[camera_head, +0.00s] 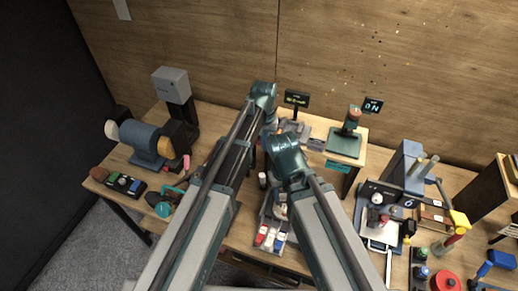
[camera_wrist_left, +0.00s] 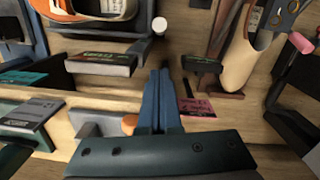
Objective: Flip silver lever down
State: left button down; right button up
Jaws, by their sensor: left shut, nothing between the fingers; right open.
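My left gripper (camera_head: 268,122) reaches over the back of the workbench, near a small dark sign (camera_head: 297,98) with lit text. In the left wrist view its blue fingers (camera_wrist_left: 158,80) are shut together with nothing between them. A silver-grey part (camera_wrist_left: 88,124) with an orange round end (camera_wrist_left: 130,123) lies just left of the fingers; I cannot tell whether it is the silver lever. The dark sign with green text (camera_wrist_left: 100,63) is left of the fingertips. My right gripper (camera_head: 284,150) is lower and is open; its fingertips are mostly hidden by its own wrist.
A green stand with a red top (camera_head: 345,138) and an ON sign (camera_head: 373,105) stand right of my grippers. A blue bench grinder (camera_head: 146,140) is at left. A blue-grey machine (camera_head: 402,165) is at right.

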aim_at(263, 182)
pick_arm(q)
jog(key=shift+w+a+r, duration=0.1)
jog(key=shift+w+r, duration=0.15)
jog(key=shift+w, duration=0.3)
jog(key=shift+w+r, duration=0.2)
jog(key=shift+w, duration=0.3)
pick_arm(e)
jog(key=shift+w+a+r, duration=0.2)
jog(key=shift+w+r, duration=0.25)
jog(key=shift+w, duration=0.1)
pick_arm(q)
jog(key=shift+f, duration=0.1)
pick_arm(e)
jog(key=shift+f, duration=0.1)
pick_arm(q)
jog(key=s+f+b, duration=0.4)
jog(key=f+b, duration=0.6)
jog(key=shift+s+f, duration=0.25)
jog(key=shift+s, duration=0.05)
pick_arm(e)
notch_tip(263, 182, down, 10)
jog(key=shift+f, duration=0.25)
pick_arm(q)
jog(key=shift+a, duration=0.1)
